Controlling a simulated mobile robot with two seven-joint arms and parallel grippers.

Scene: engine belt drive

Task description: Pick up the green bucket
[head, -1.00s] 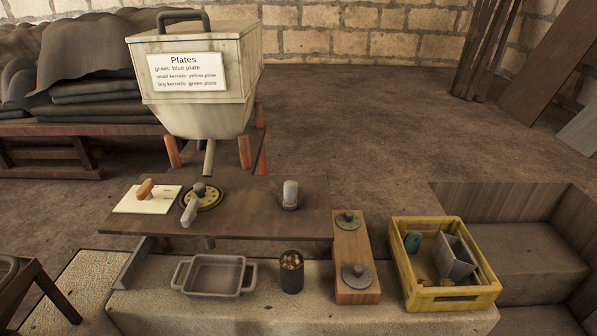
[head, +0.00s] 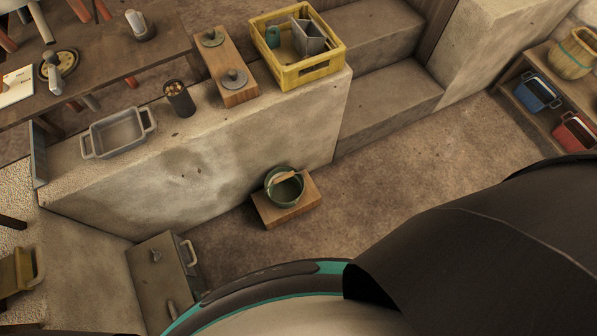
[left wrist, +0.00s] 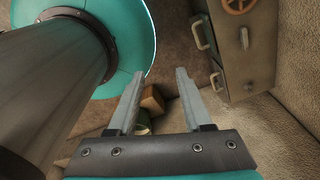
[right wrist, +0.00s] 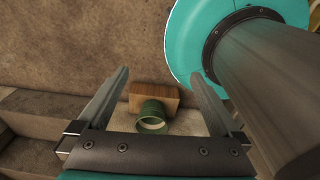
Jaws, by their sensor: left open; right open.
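The green bucket (head: 285,188) sits upright on a small wooden block (head: 296,210) on the floor, close to the front of the stone ledge. Something brown, like a handle, lies across its top. In the right wrist view the green bucket (right wrist: 152,117) shows with the block (right wrist: 155,94), between and beyond the fingers of my right gripper (right wrist: 159,73), which is open and empty. In the left wrist view, my left gripper (left wrist: 157,73) is open and empty; a bit of green shows behind its left finger beside the block (left wrist: 153,100). Neither gripper shows in the head view.
The stone ledge (head: 200,180) holds a grey tray (head: 118,134), a dark cup (head: 180,98) and a yellow crate (head: 300,72). A metal box (head: 160,280) stands left of the bucket. Blue (head: 537,92) and red (head: 575,130) buckets are on the right shelf. Floor right of the block is clear.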

